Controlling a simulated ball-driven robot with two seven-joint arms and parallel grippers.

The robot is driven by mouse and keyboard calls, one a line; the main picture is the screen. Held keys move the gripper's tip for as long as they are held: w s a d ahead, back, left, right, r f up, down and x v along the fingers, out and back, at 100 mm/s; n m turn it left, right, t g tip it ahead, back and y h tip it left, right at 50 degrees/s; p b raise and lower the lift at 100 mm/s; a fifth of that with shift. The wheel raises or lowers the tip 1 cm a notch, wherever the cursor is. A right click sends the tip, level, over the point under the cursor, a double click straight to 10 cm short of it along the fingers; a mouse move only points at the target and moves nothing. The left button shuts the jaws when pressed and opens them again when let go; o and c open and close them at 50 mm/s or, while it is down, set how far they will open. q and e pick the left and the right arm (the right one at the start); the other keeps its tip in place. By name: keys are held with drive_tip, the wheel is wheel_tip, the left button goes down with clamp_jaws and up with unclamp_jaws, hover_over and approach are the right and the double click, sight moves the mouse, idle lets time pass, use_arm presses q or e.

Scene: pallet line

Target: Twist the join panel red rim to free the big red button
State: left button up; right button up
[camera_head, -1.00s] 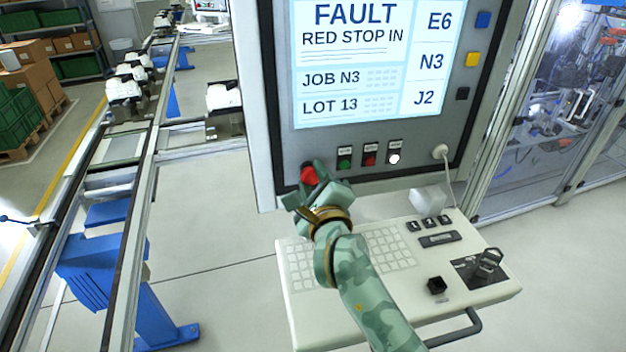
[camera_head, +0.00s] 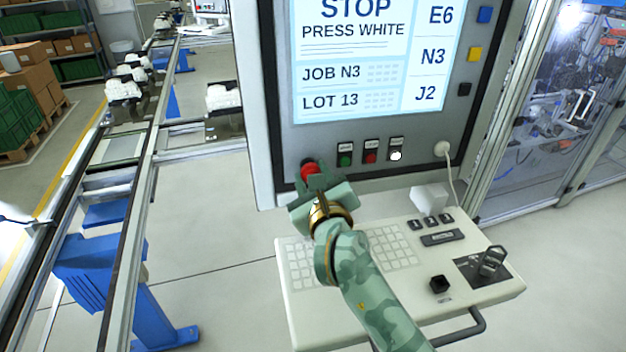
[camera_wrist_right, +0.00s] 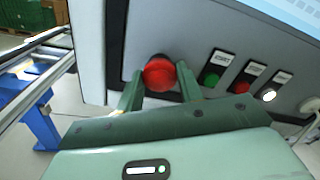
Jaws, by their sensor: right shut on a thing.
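The big red button (camera_head: 309,171) sits at the lower left of the grey panel (camera_head: 420,165), left of a row of small buttons. My right gripper (camera_head: 313,180) is shut on the button's red rim, its fingers on either side. The right wrist view shows the red button (camera_wrist_right: 159,72) between the two green fingers (camera_wrist_right: 158,88). The screen (camera_head: 370,60) reads "STOP", "PRESS WHITE", "JOB N3", "LOT 13", with E6, N3 and J2 at its right. My left gripper is out of view.
Green (camera_head: 344,160), red (camera_head: 371,158) and white (camera_head: 396,156) buttons lie right of the red one; the white is lit. A keyboard shelf (camera_head: 400,275) juts out below. A conveyor (camera_head: 140,180) runs at left.

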drive_tip(key=shift+m, duration=0.6)
drive_tip(key=o, duration=1)
drive_tip(key=b+v, duration=0.2)
drive_tip(key=v, duration=1.4)
drive_tip(key=shift+s, duration=0.15)
